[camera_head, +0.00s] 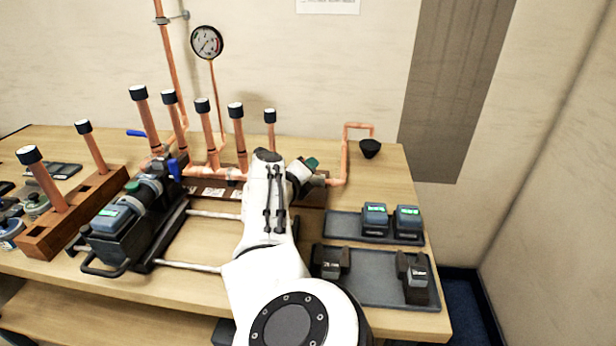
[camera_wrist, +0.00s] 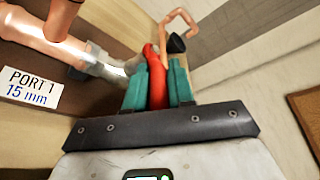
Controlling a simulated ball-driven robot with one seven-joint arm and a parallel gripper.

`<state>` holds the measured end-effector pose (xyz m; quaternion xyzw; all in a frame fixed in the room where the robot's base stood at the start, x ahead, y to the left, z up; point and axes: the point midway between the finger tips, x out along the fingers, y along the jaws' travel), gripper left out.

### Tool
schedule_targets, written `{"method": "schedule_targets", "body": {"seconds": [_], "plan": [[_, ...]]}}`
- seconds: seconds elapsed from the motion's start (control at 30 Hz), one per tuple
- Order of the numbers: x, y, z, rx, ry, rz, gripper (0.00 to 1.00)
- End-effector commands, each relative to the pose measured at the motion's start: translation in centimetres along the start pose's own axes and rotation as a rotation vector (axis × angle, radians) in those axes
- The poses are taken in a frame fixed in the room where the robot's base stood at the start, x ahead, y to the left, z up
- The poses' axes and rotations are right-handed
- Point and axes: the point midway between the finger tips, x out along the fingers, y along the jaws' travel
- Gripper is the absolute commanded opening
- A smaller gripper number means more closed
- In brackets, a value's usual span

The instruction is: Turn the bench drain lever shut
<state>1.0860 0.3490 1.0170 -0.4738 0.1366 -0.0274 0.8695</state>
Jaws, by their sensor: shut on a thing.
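The red drain lever (camera_wrist: 154,60) stands between the two green fingers of my gripper (camera_wrist: 157,84) in the wrist view. The gripper is shut on it. The lever sits by a grey valve body (camera_wrist: 110,66) on the copper pipe. In the head view my gripper (camera_head: 306,172) is at the right end of the manifold, and the lever is hidden by it and my arm. Right of it the copper drain pipe (camera_head: 344,160) rises and bends over a black funnel (camera_head: 370,148), which also shows in the wrist view (camera_wrist: 177,44).
Copper stubs with black caps (camera_head: 204,125) stand along the manifold left of my arm. A black pressing tool on rails (camera_head: 125,225) is at left. Grey trays with batteries (camera_head: 340,224) and dark jaw blocks (camera_head: 365,292) lie right. A PORT 1 label (camera_wrist: 30,86) is near my gripper.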

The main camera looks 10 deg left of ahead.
Motion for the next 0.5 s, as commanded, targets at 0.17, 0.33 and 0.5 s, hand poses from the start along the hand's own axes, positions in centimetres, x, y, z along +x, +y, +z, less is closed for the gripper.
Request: {"method": "schedule_targets", "body": {"seconds": [0.17,0.33,0.5], "plan": [[0.05,0.41,-0.36,0.006,0.027,-0.01,0.0],[-0.04,0.38,-0.25,0.008,0.035,-0.015,0.0],[-0.08,0.35,-0.2,0.009,0.037,-0.016,0.0]]}}
